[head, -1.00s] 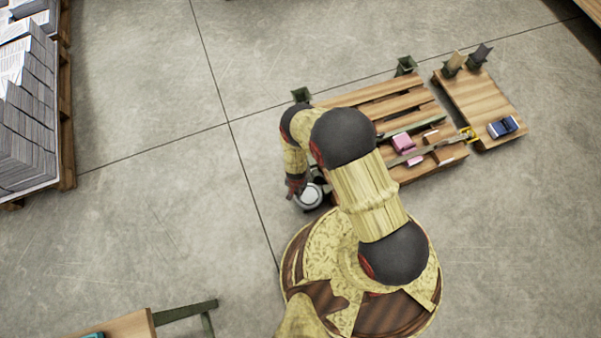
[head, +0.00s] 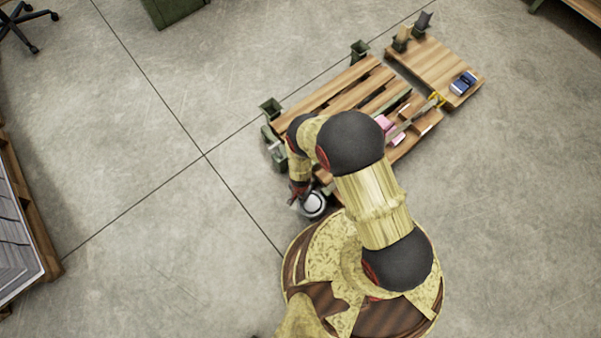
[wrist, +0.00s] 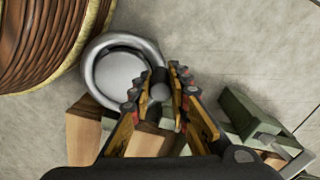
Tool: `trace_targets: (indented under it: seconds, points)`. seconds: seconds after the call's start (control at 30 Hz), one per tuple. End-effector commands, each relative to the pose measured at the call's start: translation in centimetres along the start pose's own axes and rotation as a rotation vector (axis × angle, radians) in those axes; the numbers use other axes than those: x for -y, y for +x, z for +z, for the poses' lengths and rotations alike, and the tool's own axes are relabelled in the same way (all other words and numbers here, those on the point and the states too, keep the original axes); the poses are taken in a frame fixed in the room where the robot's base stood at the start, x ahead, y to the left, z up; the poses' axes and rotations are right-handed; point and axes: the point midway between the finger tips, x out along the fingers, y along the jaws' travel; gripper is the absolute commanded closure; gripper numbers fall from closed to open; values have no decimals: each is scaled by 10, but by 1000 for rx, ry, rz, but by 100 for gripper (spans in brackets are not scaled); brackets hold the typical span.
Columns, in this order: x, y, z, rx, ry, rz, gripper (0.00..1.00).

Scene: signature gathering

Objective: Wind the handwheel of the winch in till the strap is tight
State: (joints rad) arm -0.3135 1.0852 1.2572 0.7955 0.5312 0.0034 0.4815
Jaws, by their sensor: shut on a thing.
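The handwheel (head: 315,204) is a silver ring around a pale disc at the near left edge of the slatted wooden deck. It also shows in the wrist view (wrist: 118,68). My gripper (wrist: 157,86) is shut on the handwheel's small grey handle (wrist: 159,78), at the ring's right side. In the head view my gripper (head: 298,193) is at the wheel's upper left. The strap (head: 409,122) is a thin grey-brown band running past a pink block (head: 387,127) toward a yellow hook (head: 437,99). My arm hides its near end; I cannot tell its tension.
The wooden deck (head: 330,92) has green posts (head: 360,50) at its far edge. A second deck (head: 432,62) beside it carries a blue item (head: 463,82). A pallet of paper (head: 15,235) stands at the left. The floor between is clear.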

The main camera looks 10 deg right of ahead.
Motion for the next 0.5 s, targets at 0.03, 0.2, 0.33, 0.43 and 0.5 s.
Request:
trace_targets:
  seconds: [0.03,0.2,0.33,0.43,0.5]
  points:
    - [4,-1,-4,-7,4,-7,100]
    - [4,-1,-4,-7,6,-8,100]
    - [5,-1,-4,-8,7,-8,100]
    - [5,-1,-5,-8,7,-8,79]
    - [4,-1,-4,-7,6,-7,75]
